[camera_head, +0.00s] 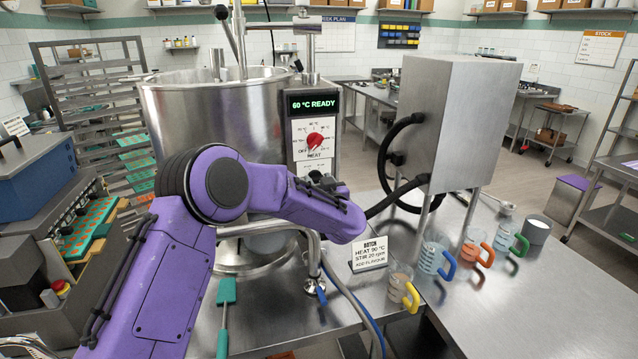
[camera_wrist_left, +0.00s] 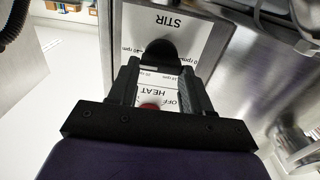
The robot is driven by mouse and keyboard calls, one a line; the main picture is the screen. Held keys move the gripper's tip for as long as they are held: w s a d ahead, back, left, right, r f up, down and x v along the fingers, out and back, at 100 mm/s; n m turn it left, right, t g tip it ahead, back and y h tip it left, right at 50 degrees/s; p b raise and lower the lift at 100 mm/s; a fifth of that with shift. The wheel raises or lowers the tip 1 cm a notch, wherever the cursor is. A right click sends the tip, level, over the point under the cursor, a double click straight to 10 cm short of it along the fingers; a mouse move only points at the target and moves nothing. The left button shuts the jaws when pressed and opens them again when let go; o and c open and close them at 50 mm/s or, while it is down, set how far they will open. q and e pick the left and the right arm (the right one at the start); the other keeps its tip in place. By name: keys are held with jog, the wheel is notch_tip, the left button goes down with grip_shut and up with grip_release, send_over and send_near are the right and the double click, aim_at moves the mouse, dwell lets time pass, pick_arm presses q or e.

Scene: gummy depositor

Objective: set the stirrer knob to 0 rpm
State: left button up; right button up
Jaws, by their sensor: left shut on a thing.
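The stirrer knob (camera_wrist_left: 160,47) is a black knob on the white STIR panel (camera_wrist_left: 195,20), seen upside down in the left wrist view. Marks reading "0 rpm" and "20 rpm" are partly visible around it. My left gripper (camera_wrist_left: 160,66) has its fingers on either side of the knob and is shut on it. In the head view my purple left arm reaches across to the control column, and the gripper (camera_head: 322,181) is mostly hidden behind its wrist, as is the stirrer knob. The knob's exact pointing direction cannot be told. My right gripper is not in view.
The red heat knob (camera_head: 316,139) is above the gripper, below a display reading "60 °C READY" (camera_head: 314,103). The steel kettle (camera_head: 205,115) stands left of the column. A batch card (camera_head: 369,253) reads stir 20 rpm. Several measuring jugs stand at right, including a yellow-handled one (camera_head: 402,287).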

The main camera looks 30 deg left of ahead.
pick_arm(q)
jog(key=n+b, duration=0.5)
jog(key=shift+s+a+f, duration=0.1)
jog(key=shift+a+f, duration=0.05)
jog(key=shift+f, duration=0.2)
jog(key=n+b, duration=0.5)
jog(key=b, duration=0.1)
jog(key=n+b, duration=0.5)
jog(key=n, duration=0.1)
jog(key=shift+s+a+f+b, duration=0.1)
jog(key=shift+s+f+b, duration=0.1)
jog(key=shift+b, duration=0.15)
jog(key=n+b, duration=1.2)
jog(key=shift+w+b, duration=0.2)
jog(key=shift+b, duration=0.15)
jog(key=shift+w+n+b, duration=0.15)
jog(key=shift+n+b, duration=2.5)
jog(key=shift+n, duration=1.15)
jog(key=shift+r+n, duration=0.1)
jog(key=shift+n, duration=0.2)
jog(key=o, duration=1.1)
jog(key=shift+c, duration=0.2)
jog(key=shift+d, duration=0.2)
